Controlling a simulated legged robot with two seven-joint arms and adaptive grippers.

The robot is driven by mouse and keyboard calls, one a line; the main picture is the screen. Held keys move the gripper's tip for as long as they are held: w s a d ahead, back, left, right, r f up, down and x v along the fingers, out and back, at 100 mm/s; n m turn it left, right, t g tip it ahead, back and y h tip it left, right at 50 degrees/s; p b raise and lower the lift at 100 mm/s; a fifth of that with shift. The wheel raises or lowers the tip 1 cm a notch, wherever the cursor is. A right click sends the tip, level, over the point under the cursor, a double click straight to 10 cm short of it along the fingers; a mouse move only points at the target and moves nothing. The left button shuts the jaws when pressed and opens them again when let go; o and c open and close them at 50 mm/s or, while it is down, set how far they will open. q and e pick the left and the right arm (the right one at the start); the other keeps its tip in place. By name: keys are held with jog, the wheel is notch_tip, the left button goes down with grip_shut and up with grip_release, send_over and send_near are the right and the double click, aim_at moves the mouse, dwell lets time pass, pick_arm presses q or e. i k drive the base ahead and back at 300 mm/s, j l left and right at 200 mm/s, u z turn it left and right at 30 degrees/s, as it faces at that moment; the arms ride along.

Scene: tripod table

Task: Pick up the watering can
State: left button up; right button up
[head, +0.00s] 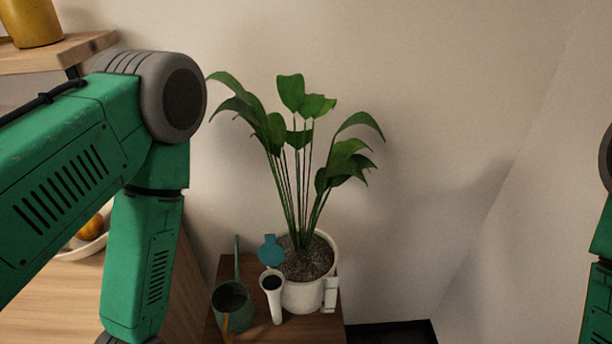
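A dark green watering can (218,297) stands on the small wooden table (228,267), at the left of a potted plant. It is seen from above, with its dark round opening showing and a thin upright green part rising at its back. An orange-brown part shows at its front near the bottom edge of the view. My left arm comes in from the left and bends down to the left of the can. Its gripper is below the picture. Only a strip of my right arm shows at the right edge, and its gripper is out of view.
A leafy plant in a white pot (301,297) stands beside the can. A white tapered object (276,307) and a teal piece (270,251) are between them. A wooden shelf (70,50) with a yellow vessel (33,22) and a fruit bowl (78,248) are at left.

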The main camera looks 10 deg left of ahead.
aim_at(235, 311)
jog(key=j+u, duration=0.1)
jog(key=u, duration=0.95)
